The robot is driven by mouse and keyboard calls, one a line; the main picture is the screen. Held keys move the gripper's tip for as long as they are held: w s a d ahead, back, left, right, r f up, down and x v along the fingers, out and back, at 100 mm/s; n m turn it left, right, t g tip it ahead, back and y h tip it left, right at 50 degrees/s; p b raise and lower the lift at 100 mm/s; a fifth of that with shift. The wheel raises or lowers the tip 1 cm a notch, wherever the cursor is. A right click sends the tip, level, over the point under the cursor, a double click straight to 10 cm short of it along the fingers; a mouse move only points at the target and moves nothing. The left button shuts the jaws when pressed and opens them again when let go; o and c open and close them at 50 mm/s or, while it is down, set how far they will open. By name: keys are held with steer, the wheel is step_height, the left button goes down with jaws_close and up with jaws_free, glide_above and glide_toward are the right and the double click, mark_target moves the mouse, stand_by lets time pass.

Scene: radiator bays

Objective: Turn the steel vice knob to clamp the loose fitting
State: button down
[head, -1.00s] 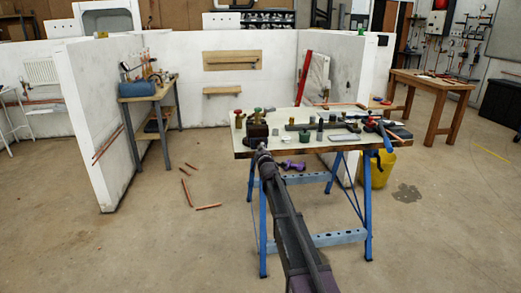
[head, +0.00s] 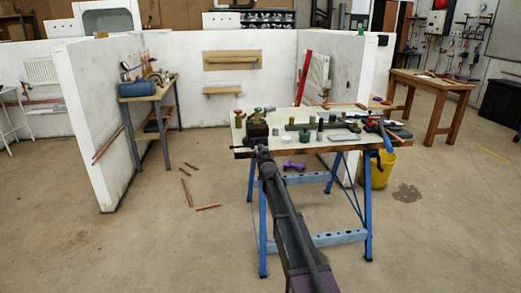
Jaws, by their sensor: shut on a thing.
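The vice (head: 257,130) is a dark brown block at the front left of the workbench top, and a small brass-coloured fitting (head: 258,114) stands upright at its top. I cannot tell how tightly the vice holds it. My gripper (head: 262,151) is at the bench's front edge, just in front of and below the vice. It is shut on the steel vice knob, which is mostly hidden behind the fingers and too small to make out.
The workbench top (head: 330,142) carries several valves and small fittings right of the vice. A purple dumbbell-like object (head: 294,165) is below the bench top. A yellow bucket (head: 380,172) stands at the right leg. Copper pipes (head: 187,190) lie on the open floor to the left.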

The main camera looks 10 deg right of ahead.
steer(key=m, duration=0.6)
steer(key=shift+s+f+m, duration=0.1)
steer(key=shift+s+m, duration=0.05)
steer(key=shift+m, duration=0.25)
steer(key=shift+c, duration=2.4)
jaws_free()
